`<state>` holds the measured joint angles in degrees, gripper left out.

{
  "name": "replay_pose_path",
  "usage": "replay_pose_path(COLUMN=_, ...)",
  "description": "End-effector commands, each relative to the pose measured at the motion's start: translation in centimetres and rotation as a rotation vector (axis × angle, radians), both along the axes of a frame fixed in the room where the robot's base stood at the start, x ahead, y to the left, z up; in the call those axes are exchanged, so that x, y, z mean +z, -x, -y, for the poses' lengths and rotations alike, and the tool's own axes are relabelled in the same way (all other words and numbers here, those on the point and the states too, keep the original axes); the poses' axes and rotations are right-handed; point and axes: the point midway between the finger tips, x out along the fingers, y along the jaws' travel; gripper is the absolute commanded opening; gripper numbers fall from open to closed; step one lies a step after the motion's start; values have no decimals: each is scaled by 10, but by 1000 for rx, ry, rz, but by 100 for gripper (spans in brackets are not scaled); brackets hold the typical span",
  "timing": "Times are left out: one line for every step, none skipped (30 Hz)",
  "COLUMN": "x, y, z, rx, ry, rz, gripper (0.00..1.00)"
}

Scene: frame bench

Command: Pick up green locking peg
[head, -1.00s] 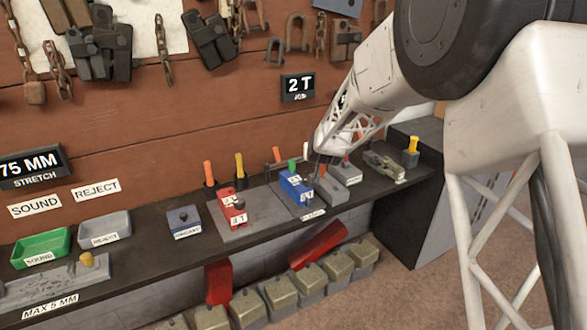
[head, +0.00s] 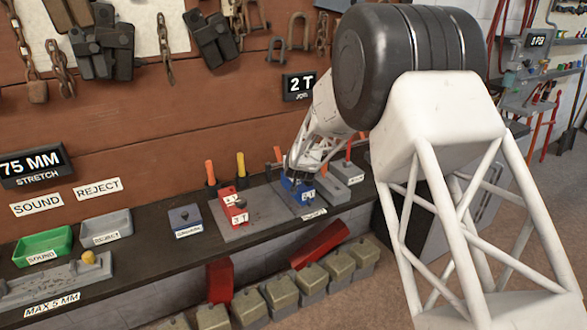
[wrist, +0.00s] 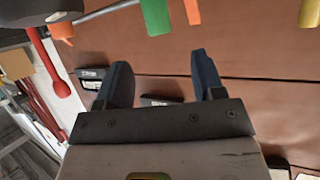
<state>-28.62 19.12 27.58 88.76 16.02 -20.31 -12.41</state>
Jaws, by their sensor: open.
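The green locking peg (wrist: 155,14) shows at the top of the wrist view, cut off by the frame edge, beyond and roughly between my fingertips. In the head view it is hidden behind my gripper (head: 299,166), which is over the blue block (head: 293,188) on the bench. In the wrist view my gripper (wrist: 160,62) has its two dark fingers apart with nothing held between them. The fingers appear apart from the peg.
An orange peg (wrist: 192,12) is close to the green one. A yellow peg (wrist: 310,12) is farther right. Red block (head: 233,206) and grey block (head: 347,172) flank the blue one on the bench. The wooden wall (head: 140,145) stands behind.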

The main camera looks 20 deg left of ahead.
Motion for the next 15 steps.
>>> replay_pose_path(x=-1, y=-2, z=-1, rx=0, ry=0, rz=0, gripper=62)
replay_pose_path(x=-2, y=-3, z=-1, rx=0, ry=0, rz=-1, gripper=62)
replay_pose_path(x=-4, y=-5, z=-2, rx=0, ry=0, rz=-1, gripper=62)
replay_pose_path(x=-5, y=-6, z=-3, rx=0, ry=0, rz=-1, gripper=62)
replay_pose_path(x=-5, y=-8, z=-3, rx=0, ry=0, rz=-1, gripper=62)
replay_pose_path(x=-7, y=-10, z=-4, rx=0, ry=0, rz=-1, gripper=62)
replay_pose_path(x=-7, y=-12, z=-5, rx=0, ry=0, rz=-1, gripper=62)
replay_pose_path(x=-8, y=-13, z=-5, rx=0, ry=0, rz=-1, gripper=62)
replay_pose_path(x=-9, y=-15, z=-6, rx=0, ry=0, rz=-1, gripper=62)
replay_pose_path(x=-10, y=-16, z=-7, rx=0, ry=0, rz=-1, gripper=62)
replay_pose_path(x=-10, y=-18, z=-7, rx=0, ry=0, rz=-1, gripper=62)
replay_pose_path(x=-11, y=-19, z=-8, rx=0, ry=0, rz=-1, gripper=62)
replay_pose_path(x=-11, y=-19, z=-8, rx=0, ry=0, rz=-1, gripper=62)
replay_pose_path(x=-11, y=-20, z=-8, rx=0, ry=0, rz=-1, gripper=62)
replay_pose_path(x=-12, y=-20, z=-8, rx=0, ry=0, rz=-1, gripper=62)
